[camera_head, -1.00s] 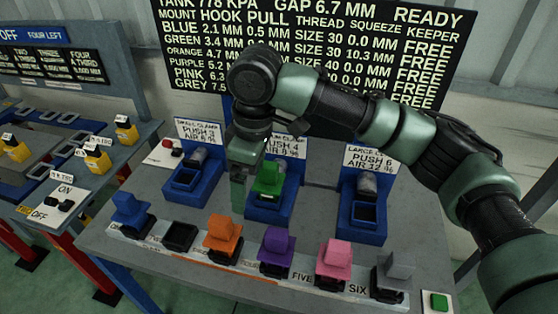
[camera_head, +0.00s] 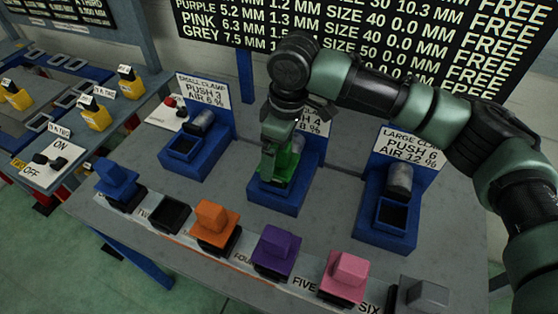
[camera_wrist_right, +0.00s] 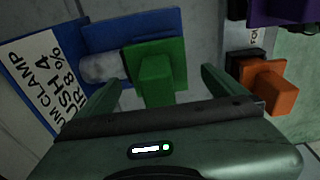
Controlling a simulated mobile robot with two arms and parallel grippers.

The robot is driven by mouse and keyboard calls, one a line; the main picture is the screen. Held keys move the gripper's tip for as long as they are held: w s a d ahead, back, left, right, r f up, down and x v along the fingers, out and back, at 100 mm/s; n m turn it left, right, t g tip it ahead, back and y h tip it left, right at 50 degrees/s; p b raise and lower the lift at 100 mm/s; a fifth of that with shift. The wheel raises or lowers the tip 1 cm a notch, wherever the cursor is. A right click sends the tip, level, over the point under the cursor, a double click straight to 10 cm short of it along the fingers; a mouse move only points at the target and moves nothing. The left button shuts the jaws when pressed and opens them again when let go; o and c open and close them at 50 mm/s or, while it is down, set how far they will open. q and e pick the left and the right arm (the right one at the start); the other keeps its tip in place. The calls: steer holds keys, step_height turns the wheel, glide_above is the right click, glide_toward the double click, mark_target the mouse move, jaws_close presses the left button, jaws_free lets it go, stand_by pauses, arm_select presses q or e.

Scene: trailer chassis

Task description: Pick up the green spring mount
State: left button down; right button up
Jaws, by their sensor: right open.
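The green spring mount (camera_head: 287,166) sits in the middle blue clamp (camera_head: 274,201), behind the row of coloured mounts. My right gripper (camera_head: 280,152) is right over it in the head view and hides part of it. In the right wrist view the green mount (camera_wrist_right: 157,77) shows its raised block between the two spread fingers of my right gripper (camera_wrist_right: 160,86). Gaps show on both sides of the block, so the gripper is open and not closed on it. My left gripper is not in view.
Orange (camera_head: 211,222), purple (camera_head: 275,248), pink (camera_head: 344,273), blue (camera_head: 116,178) and grey (camera_head: 427,295) mounts stand along the front of the table. One black holder (camera_head: 170,214) is empty. Blue clamps stand left (camera_head: 194,150) and right (camera_head: 388,218) of the middle one.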

steer(key=shift+w+a+f, duration=0.1)
steer(key=shift+w+f, duration=0.05)
steer(key=shift+f, duration=1.05)
steer(key=c, duration=2)
steer(key=shift+r, duration=0.1)
jaws_close()
